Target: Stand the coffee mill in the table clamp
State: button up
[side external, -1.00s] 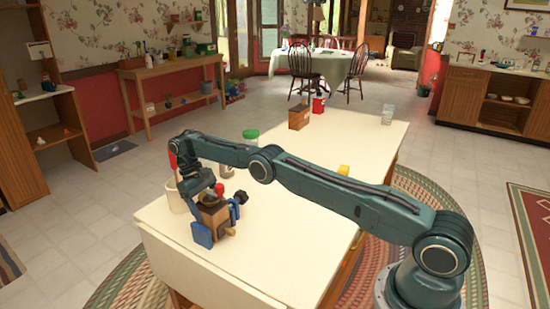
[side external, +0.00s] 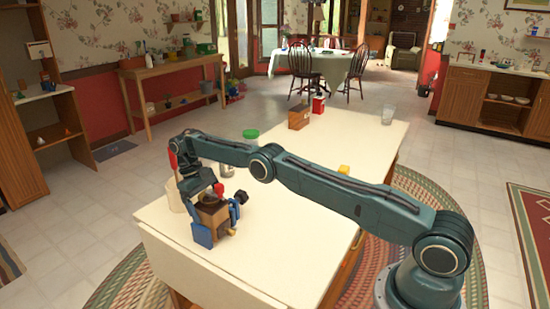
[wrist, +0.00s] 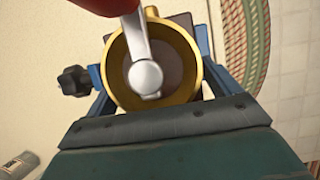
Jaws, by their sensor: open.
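The coffee mill (side external: 212,216) is a wooden box with a crank and a red knob. It stands about upright between the blue sides of the table clamp (side external: 201,236) at the table's near left edge. In the wrist view, the mill's brass bowl (wrist: 192,72) and metal crank are seen from above, with the blue clamp (wrist: 98,76) on both sides. The clamp's black screw knob (wrist: 73,80) sticks out left. My gripper (side external: 198,186) is open, just above and beside the mill. Its fingertips are hard to make out, and whether they touch the mill cannot be told.
A cream canister (side external: 174,196) stands behind my wrist. A metal cup (side external: 227,169), a green-lidded jar (side external: 250,135) and a yellow block (side external: 343,169) are on the table (side external: 290,220). A brown box (side external: 299,118) and a glass (side external: 388,116) stand farther back. The near right table is clear.

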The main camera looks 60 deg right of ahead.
aim_at(212, 193)
jog(key=shift+s+r, duration=0.1)
jog(key=shift+r, duration=4.05)
jog(key=shift+s+d+r, duration=0.15)
jog(key=shift+s, duration=0.4)
jog(key=shift+s+d, duration=0.15)
jog(key=shift+s, duration=0.65)
jog(key=s+d, duration=0.5)
jog(key=s, duration=0.5)
jog(key=s+d, duration=0.2)
jog(key=d, duration=0.7)
jog(key=s+d, duration=0.2)
jog(key=d, duration=0.7)
jog(key=shift+s+d+r, duration=0.25)
jog(key=shift+d, duration=0.15)
